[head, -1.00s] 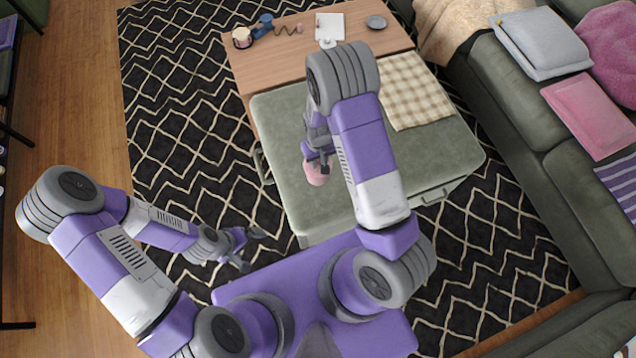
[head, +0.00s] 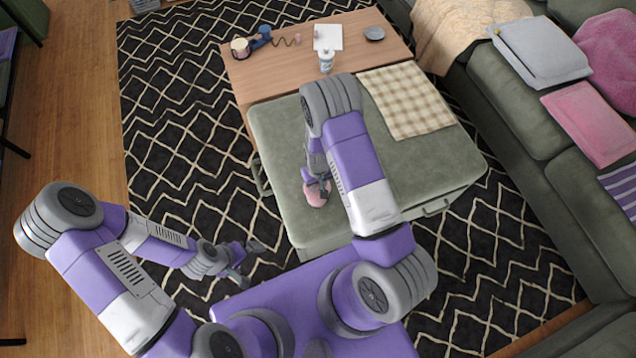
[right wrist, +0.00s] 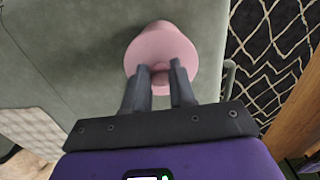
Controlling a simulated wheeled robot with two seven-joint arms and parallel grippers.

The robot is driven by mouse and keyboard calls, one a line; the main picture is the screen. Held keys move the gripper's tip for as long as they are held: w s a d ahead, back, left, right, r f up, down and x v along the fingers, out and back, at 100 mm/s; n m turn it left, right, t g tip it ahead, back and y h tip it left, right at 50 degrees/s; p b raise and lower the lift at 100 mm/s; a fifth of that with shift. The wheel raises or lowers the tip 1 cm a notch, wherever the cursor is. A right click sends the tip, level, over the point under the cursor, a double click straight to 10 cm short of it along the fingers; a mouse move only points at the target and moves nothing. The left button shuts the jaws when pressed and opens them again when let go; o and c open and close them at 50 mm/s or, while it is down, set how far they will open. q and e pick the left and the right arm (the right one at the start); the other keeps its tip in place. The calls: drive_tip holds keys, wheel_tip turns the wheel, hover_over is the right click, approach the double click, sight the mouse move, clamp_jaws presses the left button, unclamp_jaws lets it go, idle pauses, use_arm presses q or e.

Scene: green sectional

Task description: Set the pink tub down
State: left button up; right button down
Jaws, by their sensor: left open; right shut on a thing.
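The pink tub (head: 317,194) is at the near left part of the green suitcase-like top (head: 275,130) in the head view. My right gripper (head: 316,181) is shut on it from above. In the right wrist view the pink tub (right wrist: 161,52) sits between and beyond the two dark fingertips (right wrist: 160,84), which close on a small knob-like part of it. I cannot tell whether its base touches the green surface. My left gripper (head: 250,262) is open and empty, low over the rug at the left.
A checked cloth (head: 408,98) lies on the green surface's right side. The wooden table behind holds a white bottle (head: 326,61), paper (head: 328,37), a dark dish (head: 374,33) and a blue corded item (head: 262,36). A green sofa (head: 505,95) stands right. Green surface around the tub is clear.

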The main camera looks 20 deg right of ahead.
drive_tip(key=shift+f, duration=0.2)
drive_tip(key=c, duration=0.9)
unclamp_jaws()
drive_tip(key=shift+r, duration=0.15)
drive_tip(key=shift+r, duration=0.3)
wheel_tip(320, 180, up, 11)
drive_tip(key=p, duration=0.4)
drive_tip(key=s+a+f+y, duration=0.1)
drive_tip(key=s+a, duration=0.2)
drive_tip(key=s, duration=0.2)
drive_tip(key=s+a+f+m+y, duration=0.1)
drive_tip(key=s+a+f, duration=0.1)
drive_tip(key=s+a, duration=0.2)
drive_tip(key=s+a+f+m+y, duration=0.1)
drive_tip(key=s+a+y, duration=0.1)
drive_tip(key=s, duration=0.3)
drive_tip(key=shift+s+a+f+t, duration=0.2)
drive_tip(key=shift+s+a+t, duration=0.15)
drive_tip(key=shift+a, duration=0.35)
